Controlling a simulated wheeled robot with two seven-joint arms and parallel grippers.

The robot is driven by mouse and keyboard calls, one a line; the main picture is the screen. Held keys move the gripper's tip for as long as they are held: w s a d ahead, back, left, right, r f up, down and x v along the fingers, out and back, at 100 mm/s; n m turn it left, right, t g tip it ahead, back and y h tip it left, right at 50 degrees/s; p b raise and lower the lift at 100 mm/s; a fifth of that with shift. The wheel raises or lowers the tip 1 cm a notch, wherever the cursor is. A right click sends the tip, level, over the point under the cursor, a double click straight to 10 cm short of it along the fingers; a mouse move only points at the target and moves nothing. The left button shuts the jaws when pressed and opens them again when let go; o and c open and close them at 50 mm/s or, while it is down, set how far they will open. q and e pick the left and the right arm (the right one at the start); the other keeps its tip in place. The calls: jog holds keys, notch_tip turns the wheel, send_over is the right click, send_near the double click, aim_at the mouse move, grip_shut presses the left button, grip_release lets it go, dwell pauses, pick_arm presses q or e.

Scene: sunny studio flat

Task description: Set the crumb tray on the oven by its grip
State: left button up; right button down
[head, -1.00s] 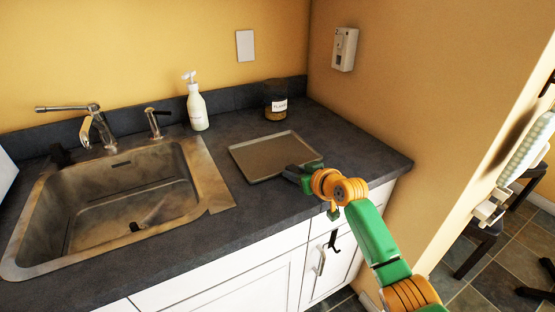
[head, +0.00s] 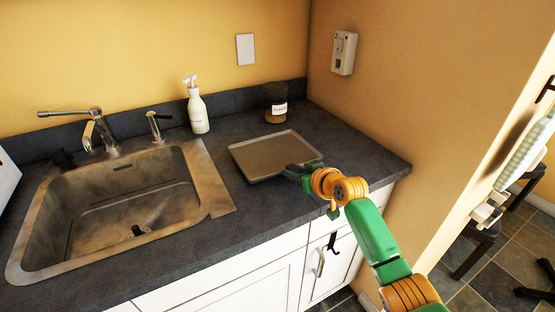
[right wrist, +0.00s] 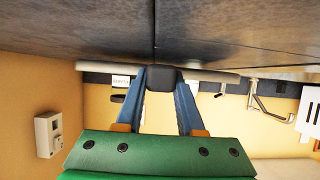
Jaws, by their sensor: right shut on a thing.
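The crumb tray (head: 273,154) is a flat grey-brown rectangle with a low rim, level over the dark counter right of the sink. My right gripper (head: 303,172) is at its near right corner, shut on the tray's dark grip. In the right wrist view, the two blue fingers close on the dark grip (right wrist: 163,78), and the tray (right wrist: 205,75) shows edge-on behind it. I cannot tell whether the tray touches the counter. No oven can be made out. My left gripper is not in view.
The steel sink (head: 50,215) and faucet (head: 90,122) are at left. A soap bottle (head: 198,110) and a labelled jar (head: 275,103) stand behind the tray. A white object (head: 6,180) is cut off at the left edge. The counter (head: 350,145) is clear right of the tray.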

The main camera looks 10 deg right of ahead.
jog(key=shift+r+p, duration=3.3)
jog(key=shift+r, duration=0.45)
jog(key=shift+f, duration=0.1)
jog(key=shift+s, duration=0.1)
